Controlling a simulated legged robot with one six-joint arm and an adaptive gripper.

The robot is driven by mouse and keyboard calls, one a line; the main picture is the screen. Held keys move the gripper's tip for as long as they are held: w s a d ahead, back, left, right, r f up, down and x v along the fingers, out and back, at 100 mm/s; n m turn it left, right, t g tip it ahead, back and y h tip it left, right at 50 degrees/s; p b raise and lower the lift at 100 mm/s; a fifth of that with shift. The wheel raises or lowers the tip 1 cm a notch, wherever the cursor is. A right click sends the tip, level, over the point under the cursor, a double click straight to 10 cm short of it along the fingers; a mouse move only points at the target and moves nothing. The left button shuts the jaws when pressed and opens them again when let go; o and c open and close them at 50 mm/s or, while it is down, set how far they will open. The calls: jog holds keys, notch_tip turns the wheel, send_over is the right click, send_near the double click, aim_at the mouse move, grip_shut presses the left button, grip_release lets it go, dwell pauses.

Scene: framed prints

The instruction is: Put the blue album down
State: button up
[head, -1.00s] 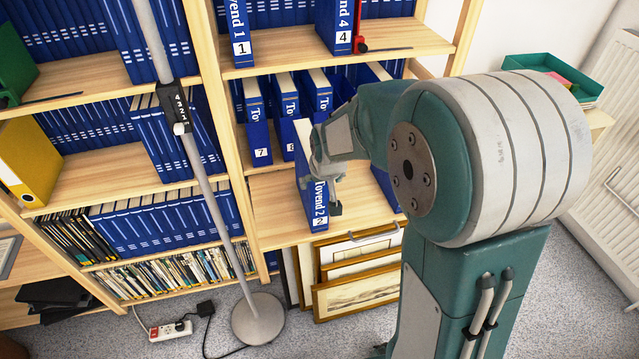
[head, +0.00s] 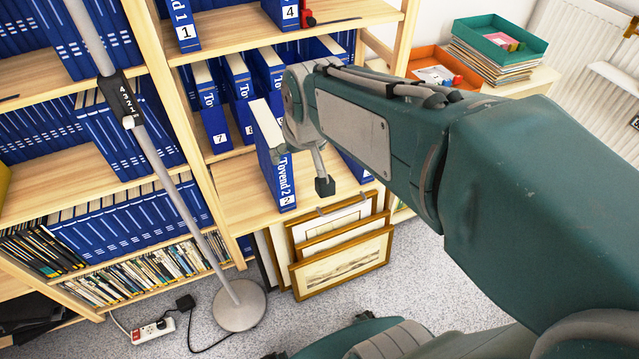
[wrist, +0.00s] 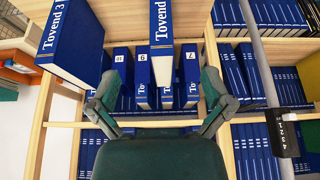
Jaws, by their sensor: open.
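The blue album marked "Tovend 2" (head: 277,172) stands upright on the pale wooden shelf (head: 236,187), its spine facing out near the shelf's front edge. Nothing is clamped in the fingers.
Framed prints (head: 342,262) lean below. A grey pole (head: 180,200) stands left. Orange (head: 441,66) and green (head: 500,38) trays sit at right.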

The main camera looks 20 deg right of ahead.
jog(key=s+r, duration=0.1)
jog(key=s, duration=1.2)
jog(key=shift+t, duration=0.3)
dwell(0.4)
